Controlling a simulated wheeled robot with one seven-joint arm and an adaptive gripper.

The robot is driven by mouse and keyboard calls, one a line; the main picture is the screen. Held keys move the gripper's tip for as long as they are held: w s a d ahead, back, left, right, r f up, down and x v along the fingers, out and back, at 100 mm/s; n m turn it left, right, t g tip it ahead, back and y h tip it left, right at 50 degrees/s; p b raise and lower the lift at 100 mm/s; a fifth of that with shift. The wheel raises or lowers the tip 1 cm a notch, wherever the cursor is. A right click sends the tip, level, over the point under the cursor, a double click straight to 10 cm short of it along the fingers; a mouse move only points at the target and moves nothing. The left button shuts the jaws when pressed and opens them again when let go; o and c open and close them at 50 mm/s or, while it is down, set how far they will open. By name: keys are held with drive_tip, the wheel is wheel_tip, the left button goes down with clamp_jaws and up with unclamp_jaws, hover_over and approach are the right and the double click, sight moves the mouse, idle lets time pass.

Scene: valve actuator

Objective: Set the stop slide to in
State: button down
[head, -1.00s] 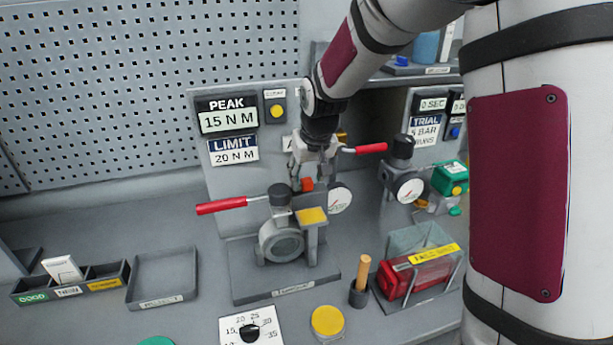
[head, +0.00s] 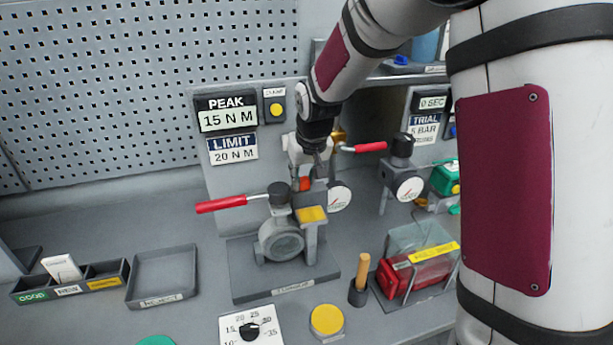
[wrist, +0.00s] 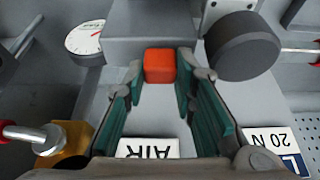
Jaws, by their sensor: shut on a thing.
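The orange-red block (head: 305,184), which looks like the knob of the stop slide, sits behind the clamped valve on the fixture. It also shows in the wrist view (wrist: 160,65), against a grey housing. My gripper (head: 303,176) comes down on it from above. In the wrist view my gripper's teal-padded fingers (wrist: 160,82) stand on either side of the block, with their tips at its sides, shut on it. The slide's track and any in or out marking are hidden.
The valve fixture (head: 285,285) has a red-handled lever (head: 222,204) to the left. Pressure gauges (head: 338,197) and a second red handle (head: 370,147) stand close by on the right. A panel (head: 228,120) reads peak 15 N m. An AIR label (wrist: 148,148) lies under the fingers.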

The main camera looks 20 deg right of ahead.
drive_tip(key=c, duration=1.3)
unclamp_jaws()
drive_tip(key=shift+d, duration=0.1)
